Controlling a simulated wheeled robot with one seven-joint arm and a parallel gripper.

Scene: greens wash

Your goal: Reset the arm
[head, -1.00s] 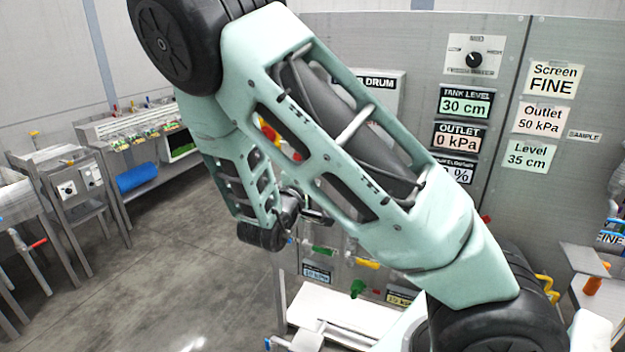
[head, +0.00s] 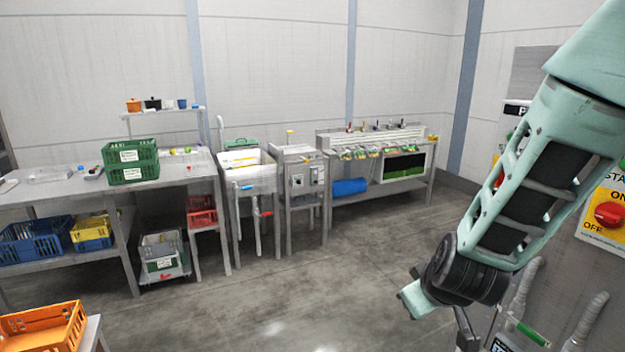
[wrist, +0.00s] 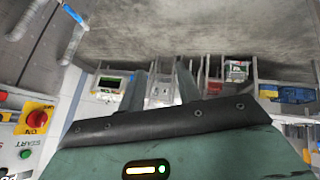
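My arm comes in from the upper right of the head view, its mint-green links bent down toward a dark wrist joint. My gripper shows in the wrist view (wrist: 163,92), where two grey fingers stand apart with nothing between them. It is open and empty. In the head view the gripper itself is mostly hidden below the wrist joint, near the lower right. No object is held.
A grey panel with a red knob on yellow (head: 608,214) stands close to the arm at right. An orange crate (head: 42,330) is front left. The middle floor is clear.

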